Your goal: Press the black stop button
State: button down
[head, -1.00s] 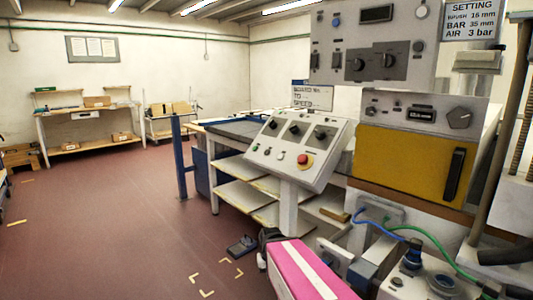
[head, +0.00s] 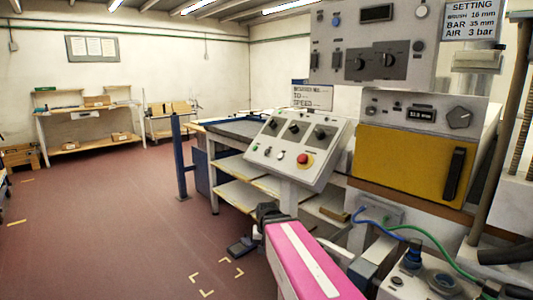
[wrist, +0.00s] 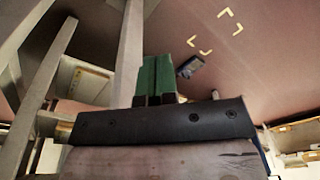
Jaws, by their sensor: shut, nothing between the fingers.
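The sloped grey control console (head: 297,150) stands on a pedestal right of centre in the head view. It carries dark knobs, small green and pale buttons, and a red mushroom button (head: 303,159) on yellow. I cannot single out a black stop button on it at this size. A dark round button (head: 418,46) shows on the upper grey panel (head: 372,45). My gripper's green fingers (wrist: 155,78) are shut and empty in the wrist view, over the floor beside a pale post. In the head view my pink arm is below the console, apart from its face; the fingers cannot be made out.
A yellow-fronted unit (head: 408,165) with a black handle stands right of the console. Blue and green hoses (head: 405,237) run below it. A shelved bench (head: 235,190) stands behind the console. A pedal (head: 243,245) lies on the floor.

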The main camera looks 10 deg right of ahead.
aim_at(267, 152)
jog(key=w+a+r+m+t, duration=0.1)
jog(key=w+r, duration=0.3)
jog(key=r, duration=1)
jog(key=w+a+r+m+t+y, duration=0.1)
jog(key=w+r+m, duration=0.3)
jog(key=r, duration=1)
jog(key=w+a+r+m+t, duration=0.1)
jog(key=w+r+m+t, duration=0.2)
jog(key=r, duration=1.2)
jog(key=shift+w, duration=1.2)
jog(key=shift+f, duration=0.15)
jog(key=shift+w+d+f, duration=0.5)
jog(key=shift+d+f, duration=0.4)
jog(key=shift+f, duration=0.1)
jog(key=shift+w+d+f, duration=0.55)
jog(key=shift+d+f, duration=0.3)
jog(key=shift+f, duration=0.2)
jog(key=shift+w+d+f, duration=0.5)
jog(key=shift+d+f, duration=0.4)
jog(key=shift+f, duration=0.1)
jog(key=shift+w+d+f, duration=0.15)
jog(key=shift+d+f, duration=0.1)
jog(key=shift+f, duration=0.05)
